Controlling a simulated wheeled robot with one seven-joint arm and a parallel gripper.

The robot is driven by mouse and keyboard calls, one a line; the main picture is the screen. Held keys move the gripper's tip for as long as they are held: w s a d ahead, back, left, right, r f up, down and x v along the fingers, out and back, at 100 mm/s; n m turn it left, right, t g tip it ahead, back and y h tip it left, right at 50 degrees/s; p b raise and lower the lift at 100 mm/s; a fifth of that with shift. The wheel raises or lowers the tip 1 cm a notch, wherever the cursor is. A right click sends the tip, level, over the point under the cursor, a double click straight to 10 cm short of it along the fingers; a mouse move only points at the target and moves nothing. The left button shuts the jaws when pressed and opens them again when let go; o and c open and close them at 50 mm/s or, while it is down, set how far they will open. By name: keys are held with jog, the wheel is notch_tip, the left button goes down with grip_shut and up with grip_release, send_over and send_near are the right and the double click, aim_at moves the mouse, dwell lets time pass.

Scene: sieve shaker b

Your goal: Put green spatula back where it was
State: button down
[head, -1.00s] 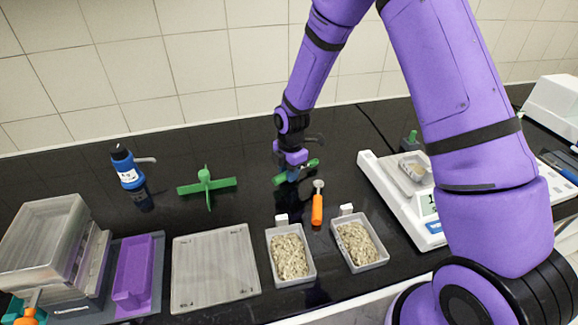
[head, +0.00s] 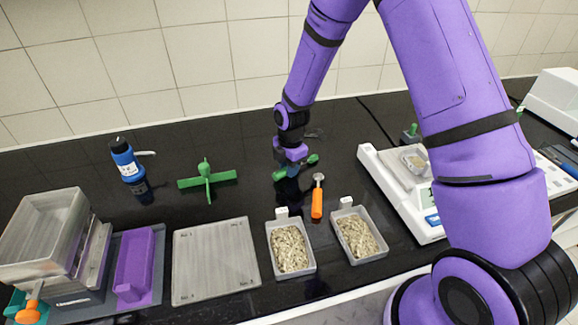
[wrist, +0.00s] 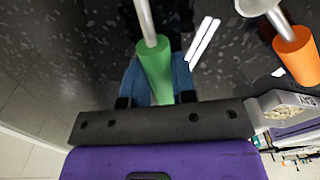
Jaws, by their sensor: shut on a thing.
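The green spatula shows in the head view (head: 311,160) on the black counter's middle, behind the orange-handled scoop. In the wrist view its green handle (wrist: 155,72) sits between the blue fingers of my gripper (wrist: 157,78), with a metal shaft running toward the top. My gripper (head: 291,168) is shut on the green handle, pointing down. I cannot tell whether the spatula touches the counter or is just above it. The orange-handled scoop (head: 317,202) lies apart, just in front of it; it shows at the wrist view's right (wrist: 296,55).
Two grey trays of pale grains (head: 290,250) (head: 358,237) stand in front. A green cross-shaped piece (head: 207,180) and a blue bottle (head: 127,164) are left. A flat grey plate (head: 215,262) lies front left. A white balance (head: 393,182) stands right. Counter behind the gripper is mostly clear.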

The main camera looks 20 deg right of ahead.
jog(key=shift+f, duration=0.25)
jog(key=c, duration=0.9)
grip_release()
jog(key=shift+o, duration=0.2)
